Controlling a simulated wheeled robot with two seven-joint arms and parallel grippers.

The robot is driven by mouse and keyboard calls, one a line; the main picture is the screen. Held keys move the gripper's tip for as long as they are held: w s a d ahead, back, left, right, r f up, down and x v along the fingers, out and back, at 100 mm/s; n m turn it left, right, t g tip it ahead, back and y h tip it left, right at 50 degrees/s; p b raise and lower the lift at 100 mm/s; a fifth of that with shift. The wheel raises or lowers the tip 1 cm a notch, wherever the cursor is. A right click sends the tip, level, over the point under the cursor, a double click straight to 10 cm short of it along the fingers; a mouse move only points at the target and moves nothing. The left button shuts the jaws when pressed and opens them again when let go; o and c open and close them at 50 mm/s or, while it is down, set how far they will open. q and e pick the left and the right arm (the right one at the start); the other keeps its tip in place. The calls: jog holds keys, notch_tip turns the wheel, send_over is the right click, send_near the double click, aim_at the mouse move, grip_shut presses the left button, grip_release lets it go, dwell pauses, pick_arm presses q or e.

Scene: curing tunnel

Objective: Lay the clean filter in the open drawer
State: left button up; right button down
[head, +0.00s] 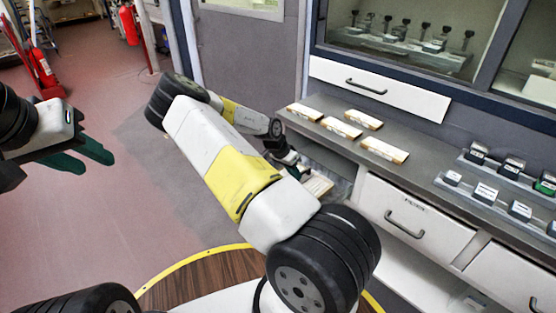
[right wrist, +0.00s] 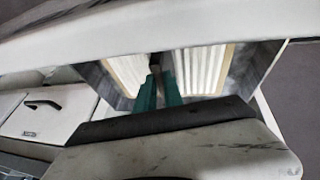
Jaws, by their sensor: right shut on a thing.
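My right arm reaches across the head view to the open drawer (head: 345,172) under the counter. My right gripper (head: 296,166) is low at the drawer, partly hidden by its own wrist. A pale filter with a tan edge (head: 319,185) shows beside it, at the drawer opening. In the right wrist view the green fingers (right wrist: 161,92) are close together, with white pleated filter surface (right wrist: 205,72) on both sides of them and grey walls around. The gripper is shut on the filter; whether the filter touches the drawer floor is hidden. My left gripper (head: 84,158) is open and empty, far left.
Several tan-edged filters (head: 384,150) lie on the grey counter (head: 415,172). Racks with small dark-topped units (head: 485,192) stand at its right. A shut drawer (head: 415,218) with a handle is right of the open one. A red extinguisher (head: 128,24) stands far off.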

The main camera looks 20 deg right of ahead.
jog(key=shift+f, duration=0.4)
jog(key=c, duration=1.5)
grip_release()
jog(key=shift+f, duration=0.1)
jog(key=shift+o, duration=0.2)
